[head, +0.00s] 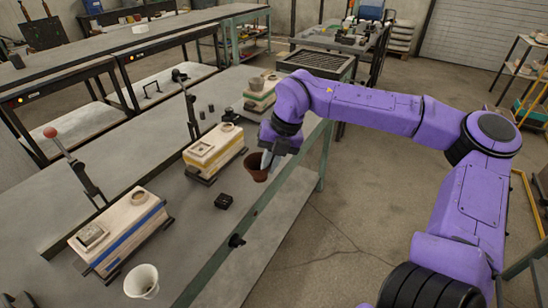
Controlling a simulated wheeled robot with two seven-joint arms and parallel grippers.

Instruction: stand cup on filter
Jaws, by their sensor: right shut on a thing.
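My right gripper (266,158) reaches in from the right and is shut on a brown, tapered cup (256,173). The cup is roughly upright, near the front edge of the grey bench; I cannot tell whether its base touches the bench top. A small dark square block (223,201), which may be the filter, lies on the bench to the left of the cup and nearer me. They are apart. My left gripper is not in view.
Light moulds stand along the bench (120,165): one with a blue stripe (122,228), one with a yellow stripe (212,152), one with green (262,92). A white cup (141,281) stands at bottom left. Upright levers rise behind the moulds. Bare bench surrounds the dark block.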

